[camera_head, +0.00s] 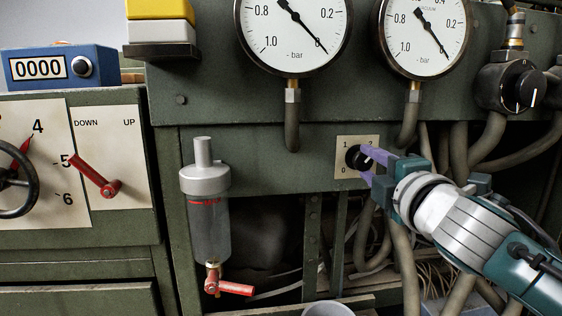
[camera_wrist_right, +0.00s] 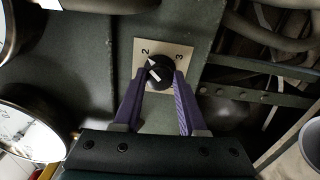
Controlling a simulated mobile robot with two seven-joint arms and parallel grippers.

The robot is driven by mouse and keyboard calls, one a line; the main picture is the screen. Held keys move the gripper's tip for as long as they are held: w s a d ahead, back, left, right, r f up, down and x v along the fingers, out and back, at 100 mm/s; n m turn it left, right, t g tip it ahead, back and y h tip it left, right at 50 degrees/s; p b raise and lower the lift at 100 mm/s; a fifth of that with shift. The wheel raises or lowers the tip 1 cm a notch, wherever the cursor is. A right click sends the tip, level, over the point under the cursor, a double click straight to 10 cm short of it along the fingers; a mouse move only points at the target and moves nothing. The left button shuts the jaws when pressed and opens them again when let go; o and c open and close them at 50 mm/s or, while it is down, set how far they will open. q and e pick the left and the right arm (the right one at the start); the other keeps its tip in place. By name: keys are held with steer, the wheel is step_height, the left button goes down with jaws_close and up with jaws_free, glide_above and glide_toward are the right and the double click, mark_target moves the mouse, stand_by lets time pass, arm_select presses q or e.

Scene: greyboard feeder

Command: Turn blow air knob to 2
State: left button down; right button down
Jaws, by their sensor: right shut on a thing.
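The black knob (camera_head: 354,157) sits on a small cream plate (camera_head: 341,140) on the green panel. In the head view the plate shows the marks 0, 1 and 2 beside the knob. In the right wrist view the knob (camera_wrist_right: 158,68) has a white pointer line, and the marks 2 and 3 show on the plate (camera_wrist_right: 186,50). I cannot tell for sure which mark the pointer faces. My right gripper (camera_head: 366,164) has its purple fingers on both sides of the knob, shut on it; it also shows in the right wrist view (camera_wrist_right: 161,85). My left gripper is not in view.
Two pressure gauges (camera_head: 293,32) (camera_head: 424,35) hang above the plate. A filter bowl with a red lever (camera_head: 235,288) stands to the left. Another black knob (camera_head: 517,86) is at upper right. Hoses (camera_head: 402,265) run below and behind my right arm.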

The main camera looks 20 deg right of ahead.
steer(key=shift+m, duration=0.4)
steer(key=shift+c, duration=2.3)
jaws_free()
steer(key=shift+s, duration=0.1)
steer(key=shift+s+a, duration=0.15)
steer(key=shift+s, duration=0.15)
steer(key=p+v, duration=0.1)
steer(key=v, duration=0.8)
steer(key=shift+s, duration=0.1)
